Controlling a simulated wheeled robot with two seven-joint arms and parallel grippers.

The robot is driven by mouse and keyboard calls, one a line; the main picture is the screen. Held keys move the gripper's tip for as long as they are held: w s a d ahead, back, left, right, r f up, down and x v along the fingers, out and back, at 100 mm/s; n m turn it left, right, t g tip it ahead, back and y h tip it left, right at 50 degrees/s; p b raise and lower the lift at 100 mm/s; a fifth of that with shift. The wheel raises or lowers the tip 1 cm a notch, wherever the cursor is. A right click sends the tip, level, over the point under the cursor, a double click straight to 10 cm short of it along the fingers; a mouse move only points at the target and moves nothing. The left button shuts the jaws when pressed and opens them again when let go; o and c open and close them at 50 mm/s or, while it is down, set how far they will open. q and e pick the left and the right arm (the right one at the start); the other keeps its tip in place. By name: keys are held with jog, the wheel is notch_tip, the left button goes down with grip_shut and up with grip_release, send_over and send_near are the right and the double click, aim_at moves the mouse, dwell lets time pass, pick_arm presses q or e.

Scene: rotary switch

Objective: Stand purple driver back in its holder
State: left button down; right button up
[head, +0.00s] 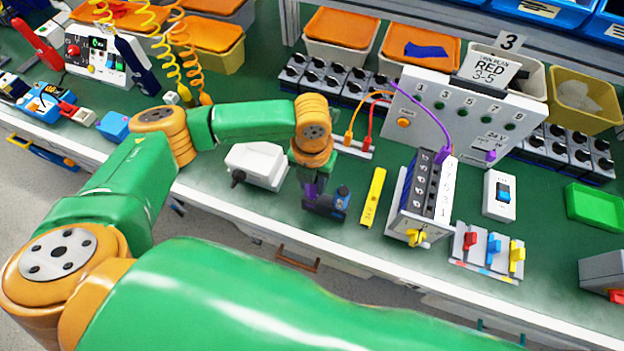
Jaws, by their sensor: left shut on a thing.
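My left gripper (325,203) is over the bench's front part, pointing down, and is shut on the purple driver. Only a small purple part (311,189) shows beside the dark fingers; the rest is hidden by the gripper. I cannot tell the driver's tilt or whether it touches the bench. I cannot clearly make out the holder. A white block (257,163) with a dark knob stands just left of the gripper, and a low white strip (352,150) with an orange and a red plug stands behind it. My right gripper is not in view.
A yellow bar (373,198) lies close right of the gripper. Beyond it stand a switch box (420,200) with a yellow knob and a purple plug, a white switch (499,195), and red, blue and yellow levers (487,248). A sloped panel (450,112) and bins stand behind.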

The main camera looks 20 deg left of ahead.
pick_arm(q)
jog(key=shift+f, duration=0.3)
jog(key=c, duration=0.5)
grip_release()
notch_tip(320, 180, up, 7)
jog(key=shift+b, duration=0.45)
